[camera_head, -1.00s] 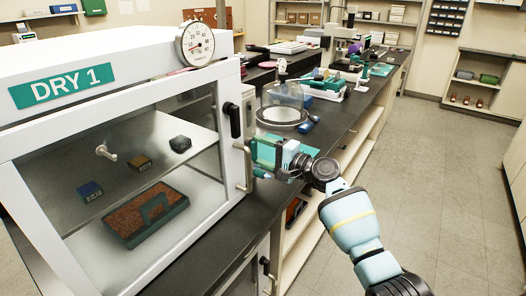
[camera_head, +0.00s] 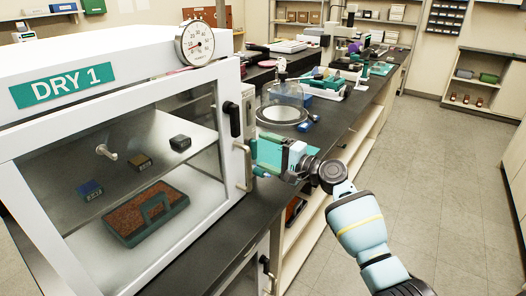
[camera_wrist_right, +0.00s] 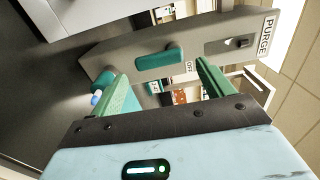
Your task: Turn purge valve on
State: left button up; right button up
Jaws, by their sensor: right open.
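The purge valve panel is a grey plate with a PURGE label (camera_wrist_right: 264,36) in the right wrist view. A teal lever handle (camera_wrist_right: 160,57) lies on this plate, and a small OFF label (camera_wrist_right: 189,67) is beside it. My right gripper (camera_wrist_right: 165,90) is open, its green fingers apart, with the lever ahead of the gap between them; I see no contact. In the head view the right gripper (camera_head: 264,158) is beside the right side of the DRY 1 cabinet (camera_head: 120,70), where it covers the valve area. My left gripper is not in view.
A dial gauge (camera_head: 195,44) tops the cabinet, and a door handle (camera_head: 243,165) stands out near my right gripper. A glass bell jar (camera_head: 283,97) is on the dark bench behind it. The floor (camera_head: 440,170) to the right is clear.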

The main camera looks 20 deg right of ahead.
jog(key=v, duration=0.6)
